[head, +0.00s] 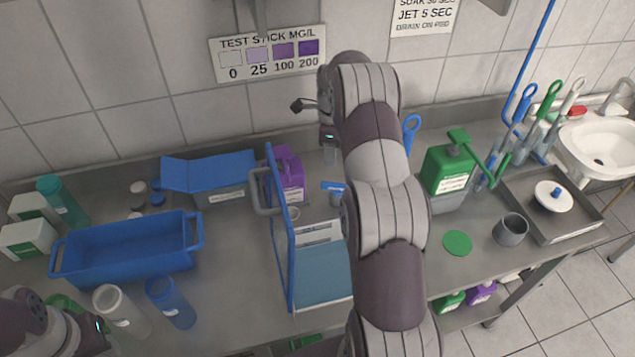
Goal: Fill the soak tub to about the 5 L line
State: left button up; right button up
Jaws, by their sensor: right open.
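A grey-walled tub (320,232) with white label strips and a blue-tinted inside stands at the centre of the steel counter. It may be the soak tub; no 5 L line or water level is readable. A blue panel (284,245) with a grey handle stands upright along its left side. My right gripper (331,157) is open by the back wall, above and behind this tub, partly hidden by my arm. A dark lever-like part (303,105) shows just left of it. My left gripper's body (92,330) is at the bottom left; its fingers cannot be made out.
A purple jug (286,175) and blue-lidded box (215,180) are behind. A green jug (447,175), grey cup (510,230) and steel tray (575,225) stand right.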

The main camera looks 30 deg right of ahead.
jog(key=b, duration=0.3)
send_over(333, 183)
jog(key=f, duration=0.6)
jog(key=shift+s+d, duration=0.15)
jog(key=shift+d, duration=0.2)
jog(key=f, duration=0.1)
jog(key=a+f+p, duration=0.1)
jog(key=f, duration=0.1)
jog(key=f+p, duration=0.1)
jog(key=f, duration=0.1)
jog(key=shift+w+a, duration=0.2)
jog(key=shift+w, duration=0.05)
jog(key=shift+s+d+f, duration=0.1)
jog(key=shift+d+f, duration=0.3)
pick_arm(q)
jog(key=shift+s+d+f, duration=0.1)
jog(key=shift+d+f, duration=0.15)
jog(key=shift+f, duration=0.3)
jog(key=shift+d+f, duration=0.25)
jog(key=shift+f, duration=0.3)
pick_arm(e)
jog(key=shift+c, duration=0.3)
